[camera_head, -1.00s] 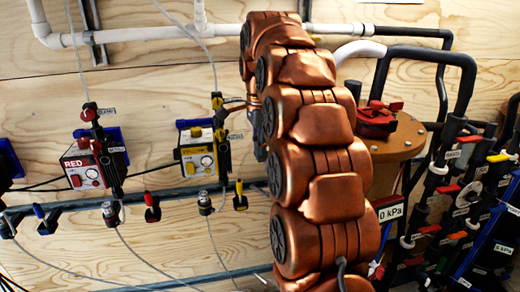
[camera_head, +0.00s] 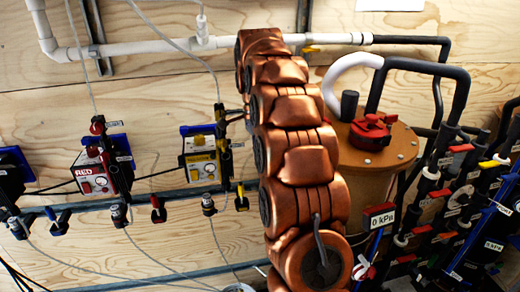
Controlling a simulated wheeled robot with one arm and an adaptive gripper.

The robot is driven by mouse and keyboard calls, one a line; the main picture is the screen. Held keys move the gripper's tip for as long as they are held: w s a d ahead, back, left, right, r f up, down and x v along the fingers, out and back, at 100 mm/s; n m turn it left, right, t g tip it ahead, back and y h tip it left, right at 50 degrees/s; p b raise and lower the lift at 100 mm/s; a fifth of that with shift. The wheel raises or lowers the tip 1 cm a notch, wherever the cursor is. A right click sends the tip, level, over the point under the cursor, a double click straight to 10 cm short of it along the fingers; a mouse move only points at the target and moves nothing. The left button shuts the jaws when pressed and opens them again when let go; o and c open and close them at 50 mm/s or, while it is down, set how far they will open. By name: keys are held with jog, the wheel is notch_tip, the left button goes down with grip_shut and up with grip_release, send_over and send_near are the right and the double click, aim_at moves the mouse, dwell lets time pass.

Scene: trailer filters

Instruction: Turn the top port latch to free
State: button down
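A tan round canister (camera_head: 374,152) stands right of my arm. A red clamp-like fitting (camera_head: 371,131) sits on its lid, next to a dark upright stub and a thick white-and-black hose (camera_head: 350,72). Other small red and yellow handles show on nearby fittings. I cannot tell which part is the top port latch, or its setting. My copper arm crosses the middle of the view and hides the canister's left side. My gripper cannot be made out; dark parts behind the arm's left edge, beside the yellow unit, are too small to identify.
A red unit (camera_head: 95,171) and a yellow unit (camera_head: 200,158) are mounted on the plywood wall at left. A white pipe (camera_head: 150,49) runs along the top. Dense black pipes with red and yellow handles (camera_head: 460,148) crowd the right.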

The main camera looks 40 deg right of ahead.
dwell(0.3)
jog(key=c, duration=1.3)
grip_release()
jog(key=shift+o, duration=0.2)
jog(key=b, duration=0.4)
jog(key=shift+f+t, duration=0.3)
jog(key=shift+t, duration=0.1)
jog(key=shift+s+h+b, duration=0.1)
jog(key=shift+h+b, duration=0.2)
jog(key=shift+b, duration=0.5)
jog(key=shift+s+r+t+b, duration=0.1)
jog(key=shift+r+t+b, duration=0.15)
jog(key=shift+t+b, duration=0.65)
jog(key=shift+s+a+b, duration=0.1)
jog(key=shift+b, duration=0.25)
